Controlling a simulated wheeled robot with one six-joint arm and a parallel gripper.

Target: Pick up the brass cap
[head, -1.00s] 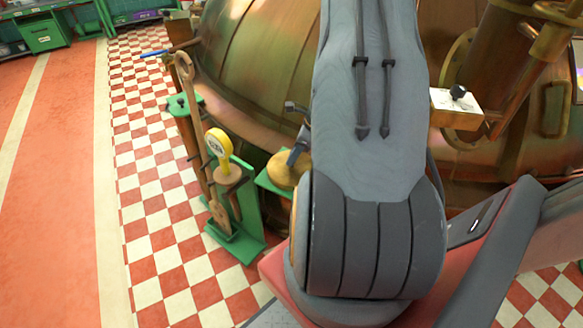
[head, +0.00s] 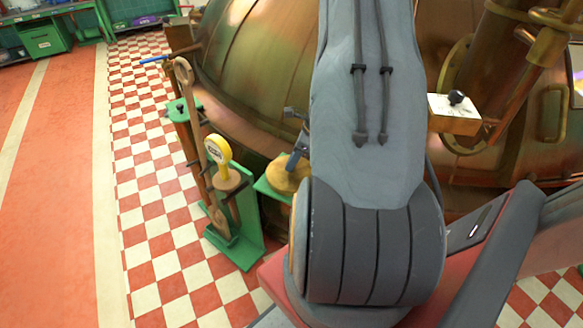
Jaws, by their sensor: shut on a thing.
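The brass cap (head: 283,178) is a round, dull golden piece at the green stand (head: 265,189), just left of my arm's big grey joint. My gripper (head: 292,165) is mostly hidden behind my arm. One dark finger shows, with its tip against the top of the cap. My gripper is shut on the cap. The cap's right side and the other fingertip are hidden. I cannot tell whether the cap is clear of the stand.
A green stand (head: 242,246) with a yellow round gauge (head: 218,150) and a long wooden paddle (head: 185,80) is close on the left. The big copper kettle (head: 240,60) fills the back. A white-topped box (head: 455,115) juts out at right. The checkered floor (head: 150,205) at left is clear.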

